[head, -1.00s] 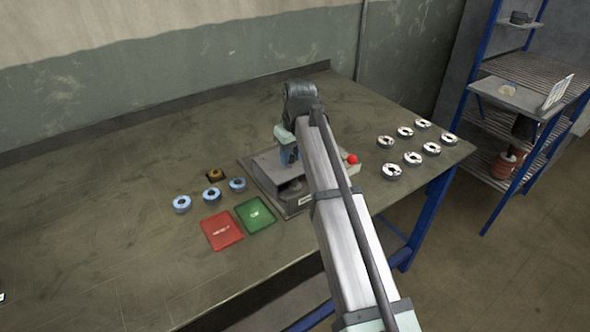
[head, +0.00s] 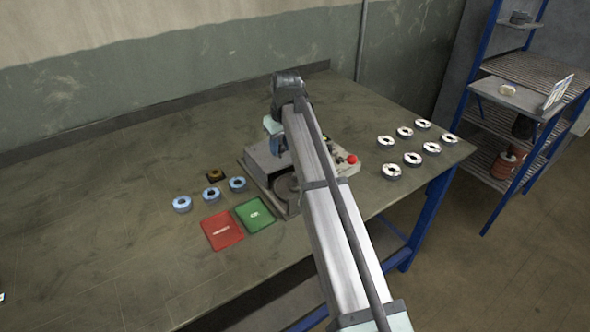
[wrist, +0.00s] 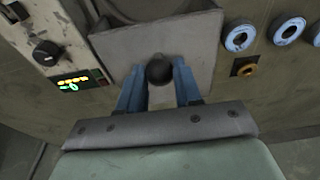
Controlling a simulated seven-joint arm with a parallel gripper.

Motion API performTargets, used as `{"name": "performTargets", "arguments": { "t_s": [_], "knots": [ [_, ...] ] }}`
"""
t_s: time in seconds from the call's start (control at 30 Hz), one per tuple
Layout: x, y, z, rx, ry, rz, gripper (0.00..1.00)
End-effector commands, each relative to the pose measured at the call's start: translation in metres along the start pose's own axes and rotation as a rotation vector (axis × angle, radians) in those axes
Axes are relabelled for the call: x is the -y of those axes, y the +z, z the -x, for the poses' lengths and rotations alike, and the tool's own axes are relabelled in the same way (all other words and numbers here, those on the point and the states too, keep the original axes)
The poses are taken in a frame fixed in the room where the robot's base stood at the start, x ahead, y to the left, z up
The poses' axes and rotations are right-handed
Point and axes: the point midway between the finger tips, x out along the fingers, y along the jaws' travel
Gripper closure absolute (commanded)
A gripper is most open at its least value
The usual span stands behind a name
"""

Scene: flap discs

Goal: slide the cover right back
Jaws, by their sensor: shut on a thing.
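The cover (wrist: 205,50) is a flat grey plate on top of the machine; in the head view it shows as a grey slab (head: 262,160) at the machine's back left. A dark round knob (wrist: 159,70) stands on it. My gripper (wrist: 158,82) has its blue fingers shut on the knob, one on each side. In the head view my gripper (head: 276,147) is over the machine, partly hidden by my arm. A round grey disc seat (head: 288,188) shows uncovered at the front of the machine.
A control panel with a red button (head: 351,159) is on the machine's right. Blue discs (head: 213,194) and a brass piece (head: 215,175) lie left, with a red mat (head: 221,231) and a green mat (head: 254,214) in front. Several white discs (head: 412,159) lie right.

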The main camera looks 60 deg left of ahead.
Motion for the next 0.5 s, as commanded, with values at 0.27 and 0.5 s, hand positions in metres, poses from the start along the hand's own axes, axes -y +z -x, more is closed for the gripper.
{"name": "performTargets", "arguments": {
  "t_s": [0.27,0.5],
  "knots": [
    [0.000,-0.018,-0.003,-0.001,-0.002,0.000,0.83],
    [0.001,-0.031,-0.005,-0.001,-0.002,0.000,0.83]
  ]
}}
